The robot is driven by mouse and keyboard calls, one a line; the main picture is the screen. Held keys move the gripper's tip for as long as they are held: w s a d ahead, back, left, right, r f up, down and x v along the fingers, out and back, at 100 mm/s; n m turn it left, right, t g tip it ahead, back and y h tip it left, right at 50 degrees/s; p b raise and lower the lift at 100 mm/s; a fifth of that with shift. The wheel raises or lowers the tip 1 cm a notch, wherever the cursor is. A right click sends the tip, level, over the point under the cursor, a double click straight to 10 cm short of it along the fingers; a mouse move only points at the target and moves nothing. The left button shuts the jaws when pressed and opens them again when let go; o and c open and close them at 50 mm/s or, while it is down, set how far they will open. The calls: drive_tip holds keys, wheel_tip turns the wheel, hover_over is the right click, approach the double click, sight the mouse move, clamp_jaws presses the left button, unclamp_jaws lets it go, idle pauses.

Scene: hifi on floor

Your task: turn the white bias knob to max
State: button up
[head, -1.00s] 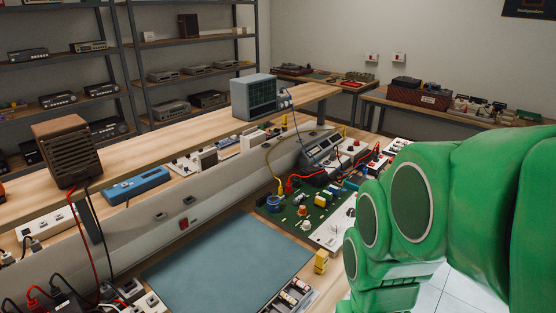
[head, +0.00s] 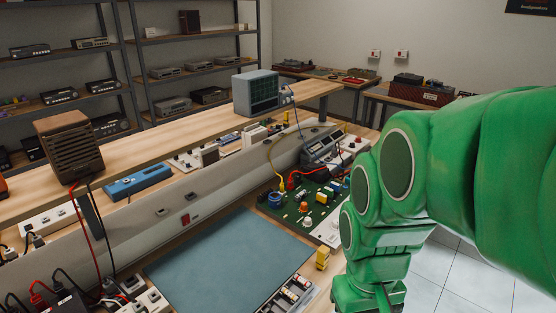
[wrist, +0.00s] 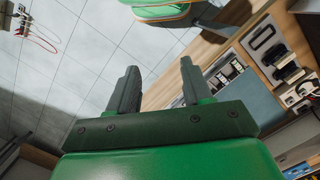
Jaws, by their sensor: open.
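My gripper (wrist: 158,66) is open and empty in the wrist view, with its two dark fingers apart over the tiled floor beside the bench. In the head view my green arm fills the right side and its fingers are out of sight. A green circuit board (head: 290,212) with several parts lies on the bench left of my arm. A white panel (head: 328,233) runs along its right edge, partly behind my arm.
A blue-grey mat (head: 225,255) lies clear on the bench. A small yellow part (head: 322,258) and a parts tray (head: 288,295) are near the front edge. A grey bench instrument (head: 322,143) with red and yellow leads stands behind the board. Floor is open at right.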

drive_tip(key=w+r+n, duration=0.1)
drive_tip(key=w+n, duration=0.3)
drive_tip(key=w, duration=0.9)
drive_tip(key=n+t, duration=0.2)
drive_tip(key=n, duration=1.1)
hover_over(308, 219)
wheel_tip(308, 219, down, 15)
drive_tip(key=shift+w+r, duration=0.1)
drive_tip(key=shift+w, duration=0.05)
drive_tip(key=shift+f, duration=3.85)
clamp_jaws()
